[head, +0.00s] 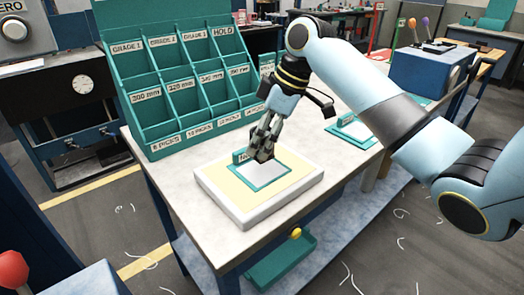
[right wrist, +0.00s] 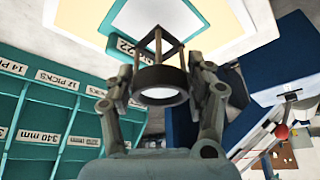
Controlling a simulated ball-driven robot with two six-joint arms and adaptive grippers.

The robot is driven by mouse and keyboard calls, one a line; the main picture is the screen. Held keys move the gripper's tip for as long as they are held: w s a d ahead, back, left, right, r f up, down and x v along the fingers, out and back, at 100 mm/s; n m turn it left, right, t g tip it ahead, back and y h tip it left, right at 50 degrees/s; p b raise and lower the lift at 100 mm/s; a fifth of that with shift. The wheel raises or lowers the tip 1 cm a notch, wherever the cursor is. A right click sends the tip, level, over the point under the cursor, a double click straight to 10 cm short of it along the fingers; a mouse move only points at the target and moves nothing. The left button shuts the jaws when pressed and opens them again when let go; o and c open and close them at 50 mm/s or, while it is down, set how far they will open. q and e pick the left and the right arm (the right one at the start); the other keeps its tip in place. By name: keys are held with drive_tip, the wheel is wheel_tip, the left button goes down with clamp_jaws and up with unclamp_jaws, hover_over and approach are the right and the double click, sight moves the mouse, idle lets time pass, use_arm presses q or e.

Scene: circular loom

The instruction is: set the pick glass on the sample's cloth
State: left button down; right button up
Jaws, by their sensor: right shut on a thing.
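The sample's white cloth (head: 268,170), in a teal-edged frame, lies on a cream-topped white pad (head: 215,193) on the table. The cloth also shows at the top of the right wrist view (right wrist: 170,15). My right gripper (head: 264,152) points down over the back edge of that frame, beside its small label. In the right wrist view, my right gripper (right wrist: 162,88) is shut on the pick glass (right wrist: 160,78), a dark ring with a thin square frame. The glass's frame overlaps the teal edge and label; I cannot tell whether it touches. My left gripper is not in view.
A teal rack of labelled compartments (head: 190,88) stands along the table's back left, close to my right gripper. A second teal-framed sample (head: 352,130) lies to the right. Bare tabletop (head: 175,165) shows left of the pad. A blue box (head: 425,72) stands farther back.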

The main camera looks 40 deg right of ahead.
drive_tip(key=shift+f, duration=1.85)
drive_tip(key=shift+f, duration=0.1)
drive_tip(key=o, duration=0.9)
drive_tip(key=v, duration=1.2)
drive_tip(key=shift+s, duration=0.1)
